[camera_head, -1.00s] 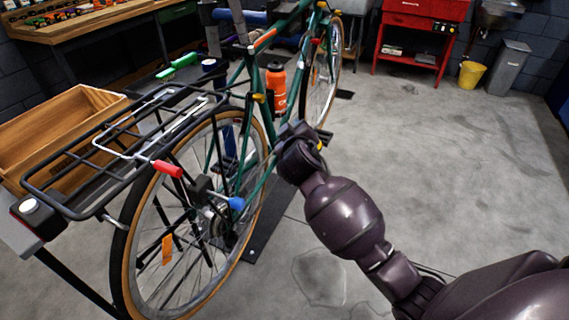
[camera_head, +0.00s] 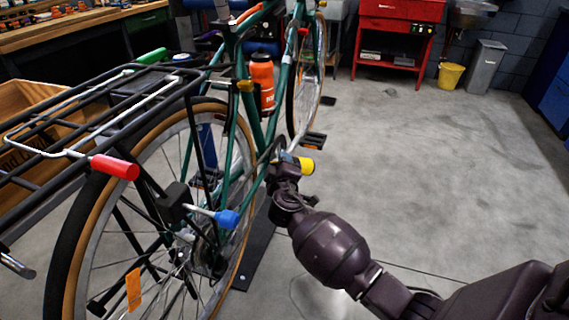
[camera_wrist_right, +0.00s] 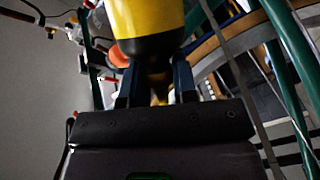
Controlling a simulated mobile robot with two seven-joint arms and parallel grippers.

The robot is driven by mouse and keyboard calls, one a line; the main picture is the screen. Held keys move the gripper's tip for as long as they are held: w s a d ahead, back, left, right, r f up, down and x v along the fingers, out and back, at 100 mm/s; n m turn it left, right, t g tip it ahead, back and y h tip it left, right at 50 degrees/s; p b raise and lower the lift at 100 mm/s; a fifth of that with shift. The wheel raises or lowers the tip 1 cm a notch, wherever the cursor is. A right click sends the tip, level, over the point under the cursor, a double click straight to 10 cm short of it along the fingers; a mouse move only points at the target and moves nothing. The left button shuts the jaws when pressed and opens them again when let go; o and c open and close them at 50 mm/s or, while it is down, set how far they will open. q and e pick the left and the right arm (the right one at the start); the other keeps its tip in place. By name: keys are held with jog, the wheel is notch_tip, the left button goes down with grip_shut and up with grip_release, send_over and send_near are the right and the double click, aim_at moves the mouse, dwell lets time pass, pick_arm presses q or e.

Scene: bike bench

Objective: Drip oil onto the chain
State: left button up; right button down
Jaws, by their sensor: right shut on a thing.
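A green bicycle (camera_head: 283,78) stands with its rear wheel nearest me. I cannot make out its chain clearly; the area between the crank and rear hub (camera_head: 180,256) is partly hidden by the wheel, frame and my gripper. My right gripper (camera_head: 283,160) is beside the crank area, shut on a yellow and black oil bottle (camera_head: 306,165). In the right wrist view the bottle (camera_wrist_right: 150,18) is large at the top, its black part towards the fingers (camera_wrist_right: 155,82). I cannot tell whether any oil is coming out. My left gripper is not in view.
A blue-tipped lever (camera_head: 226,218) sticks out near the hub. A wooden crate (camera_head: 30,95) is behind the rack. The floor at the right is clear up to a yellow bucket (camera_head: 450,75).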

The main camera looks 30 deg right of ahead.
jog(key=a+n, duration=0.2)
jog(key=a, duration=0.1)
jog(key=a+f+n+t+b, duration=0.1)
jog(key=a, duration=0.2)
jog(key=w+a+f+n+t+b, duration=0.1)
jog(key=a+n, duration=0.1)
jog(key=a, duration=0.2)
jog(key=shift+w+n+h, duration=0.1)
jog(key=shift+n+h, duration=0.2)
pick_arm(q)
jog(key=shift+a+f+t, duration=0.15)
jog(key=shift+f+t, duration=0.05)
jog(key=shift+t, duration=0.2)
pick_arm(e)
jog(key=n+t, duration=0.1)
jog(key=n, duration=0.1)
jog(key=r+n+t+y, duration=0.1)
jog(key=n, duration=0.2)
jog(key=n+t+y, duration=0.1)
jog(key=n, duration=0.1)
jog(key=shift+a+r+n, duration=0.2)
jog(key=shift+a+n, duration=0.2)
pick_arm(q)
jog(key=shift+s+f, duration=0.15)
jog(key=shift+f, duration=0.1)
pick_arm(e)
jog(key=shift+w+d, duration=0.2)
jog(key=shift+d, duration=0.1)
